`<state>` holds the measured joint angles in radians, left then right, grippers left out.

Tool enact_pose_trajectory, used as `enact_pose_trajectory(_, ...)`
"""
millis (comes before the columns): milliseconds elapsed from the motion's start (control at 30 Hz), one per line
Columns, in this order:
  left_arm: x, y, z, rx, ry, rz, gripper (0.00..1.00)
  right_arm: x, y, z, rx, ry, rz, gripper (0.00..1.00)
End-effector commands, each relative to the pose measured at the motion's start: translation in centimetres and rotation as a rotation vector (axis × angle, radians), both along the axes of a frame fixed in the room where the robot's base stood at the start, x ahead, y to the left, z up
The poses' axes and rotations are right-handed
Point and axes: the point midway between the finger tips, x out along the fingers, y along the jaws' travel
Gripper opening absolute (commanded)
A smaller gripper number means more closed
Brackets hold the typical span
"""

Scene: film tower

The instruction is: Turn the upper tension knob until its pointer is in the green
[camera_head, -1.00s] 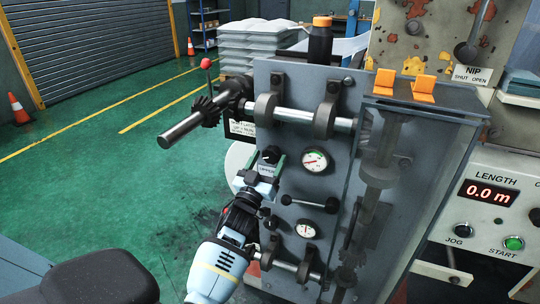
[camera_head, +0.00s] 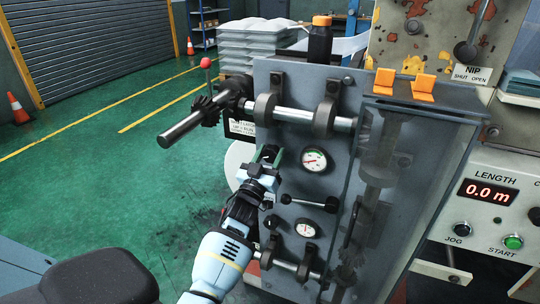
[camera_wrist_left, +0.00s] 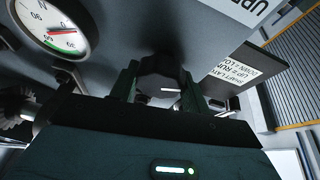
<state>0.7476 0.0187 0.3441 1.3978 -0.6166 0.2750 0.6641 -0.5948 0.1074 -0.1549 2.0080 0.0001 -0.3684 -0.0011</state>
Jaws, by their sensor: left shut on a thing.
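The upper tension knob (camera_wrist_left: 160,73) is a dark lobed knob with a white line, seen between my fingers in the left wrist view. My left gripper (camera_head: 266,158) is shut on it against the grey panel (camera_head: 272,85); its fingers largely hide the knob in the head view. My right gripper is not in view.
A black-ended lever (camera_head: 316,202) and a lower gauge (camera_head: 307,228) sit below the upper gauge. A steel shaft (camera_head: 185,127) juts left above my gripper. A clear guard with orange tabs (camera_head: 385,82) is on the right. The green floor at left is open.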

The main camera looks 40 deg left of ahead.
Motion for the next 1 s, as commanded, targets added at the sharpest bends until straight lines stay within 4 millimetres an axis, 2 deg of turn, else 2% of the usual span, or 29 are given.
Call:
enact_pose_trajectory(367, 0.0, 0.0, 0.1, 0.138, 0.032, -0.002, 0.24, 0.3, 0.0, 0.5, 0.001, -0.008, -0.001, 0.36)
enact_pose_trajectory(1000, 0.0, -0.1, 0.4, 0.711, 0.167, -0.002, 0.24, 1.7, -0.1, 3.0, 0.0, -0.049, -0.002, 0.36)
